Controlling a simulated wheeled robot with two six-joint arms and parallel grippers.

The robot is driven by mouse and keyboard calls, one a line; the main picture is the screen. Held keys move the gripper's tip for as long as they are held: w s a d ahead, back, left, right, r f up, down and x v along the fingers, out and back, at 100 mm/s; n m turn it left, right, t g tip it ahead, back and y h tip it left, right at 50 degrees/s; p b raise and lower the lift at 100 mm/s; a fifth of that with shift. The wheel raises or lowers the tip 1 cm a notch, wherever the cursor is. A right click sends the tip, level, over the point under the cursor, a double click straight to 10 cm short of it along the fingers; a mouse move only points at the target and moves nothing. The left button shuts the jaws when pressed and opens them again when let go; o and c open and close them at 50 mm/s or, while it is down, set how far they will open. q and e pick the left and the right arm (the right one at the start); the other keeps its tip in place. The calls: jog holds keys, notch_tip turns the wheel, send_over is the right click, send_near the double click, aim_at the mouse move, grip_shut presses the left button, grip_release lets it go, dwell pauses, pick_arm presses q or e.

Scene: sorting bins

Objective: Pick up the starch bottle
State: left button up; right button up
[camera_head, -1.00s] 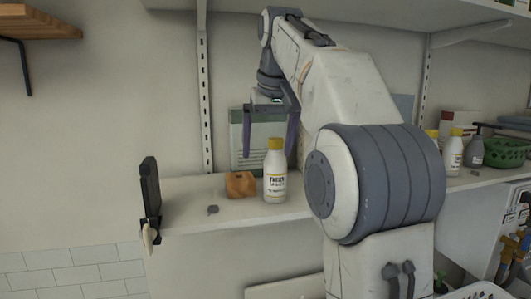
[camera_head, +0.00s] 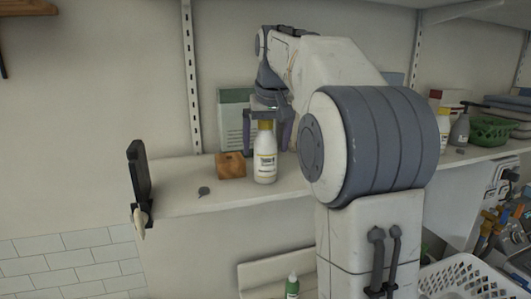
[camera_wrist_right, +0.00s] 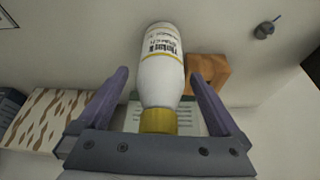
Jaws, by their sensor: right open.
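A white bottle with a yellow cap (camera_head: 265,158) stands upright on the shelf in the head view. Its label is too small to read clearly, so I cannot tell if it is the starch bottle. My right gripper (camera_head: 267,138) is open around the bottle's upper part, seen from behind it. In the right wrist view the bottle (camera_wrist_right: 162,75) lies between the two purple fingers of my right gripper (camera_wrist_right: 163,88), with gaps on both sides. My left gripper is not in view.
A brown wooden block (camera_head: 231,166) stands just left of the bottle. A green-and-white box (camera_head: 236,115) is behind. More bottles (camera_head: 460,128) and a green basket (camera_head: 490,131) stand at the right. The shelf (camera_head: 185,195) is mostly bare at the front left.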

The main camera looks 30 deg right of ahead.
jog(key=shift+w+f, duration=0.2)
jog(key=shift+f, duration=0.3)
jog(key=shift+d, duration=0.1)
grip_shut()
jog(key=shift+r, duration=0.1)
